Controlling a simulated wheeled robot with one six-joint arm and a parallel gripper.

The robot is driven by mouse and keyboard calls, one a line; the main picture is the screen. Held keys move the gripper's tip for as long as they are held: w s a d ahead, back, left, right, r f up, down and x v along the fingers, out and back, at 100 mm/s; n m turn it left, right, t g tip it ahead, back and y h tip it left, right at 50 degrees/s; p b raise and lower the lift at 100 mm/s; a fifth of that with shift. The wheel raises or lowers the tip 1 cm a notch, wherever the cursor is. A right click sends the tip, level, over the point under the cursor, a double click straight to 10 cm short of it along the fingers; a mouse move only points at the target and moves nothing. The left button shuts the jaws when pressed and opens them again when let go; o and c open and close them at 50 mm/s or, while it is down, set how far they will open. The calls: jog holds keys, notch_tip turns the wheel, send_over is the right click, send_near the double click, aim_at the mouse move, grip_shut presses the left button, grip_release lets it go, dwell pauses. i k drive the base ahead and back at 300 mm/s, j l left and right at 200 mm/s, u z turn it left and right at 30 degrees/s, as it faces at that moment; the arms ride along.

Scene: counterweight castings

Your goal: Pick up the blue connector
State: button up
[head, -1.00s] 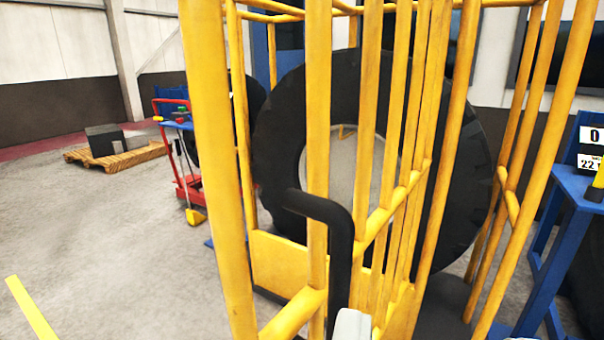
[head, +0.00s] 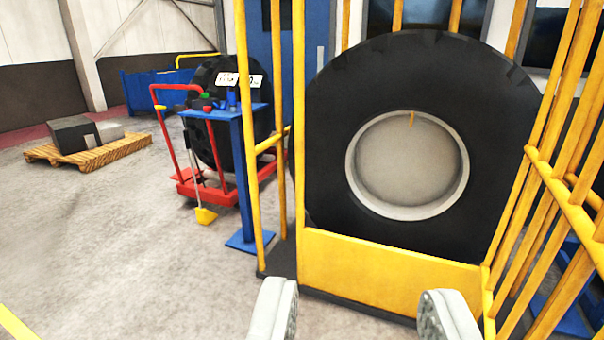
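My gripper (head: 360,315) shows at the bottom of the head view, its two grey fingers wide apart with nothing between them. A blue stand (head: 243,185) with a small flat top is left of centre, ahead of my gripper. Small coloured pieces lie on its top: a blue one (head: 231,101) that may be the blue connector, and red and green ones at its left. They are too small to make out their shapes surely. My gripper is well short of the stand and to its right.
A yellow cage (head: 390,270) holds a large black tyre (head: 335,130) ahead on the right. A red trolley (head: 190,185) with another tyre stands behind the stand. A wooden pallet (head: 100,152) with grey blocks is far left. The concrete floor at left is open.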

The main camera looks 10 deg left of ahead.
aim_at(233, 104)
jog(key=i+j, duration=1.55)
jog(key=j, duration=0.25)
jog(key=i+j, duration=0.15)
jog(key=i, duration=0.3)
jog(key=i+j, duration=0.15)
jog(key=i, duration=0.35)
jog(key=i+j, duration=0.15)
jog(key=i, duration=0.3)
jog(key=u, duration=0.05)
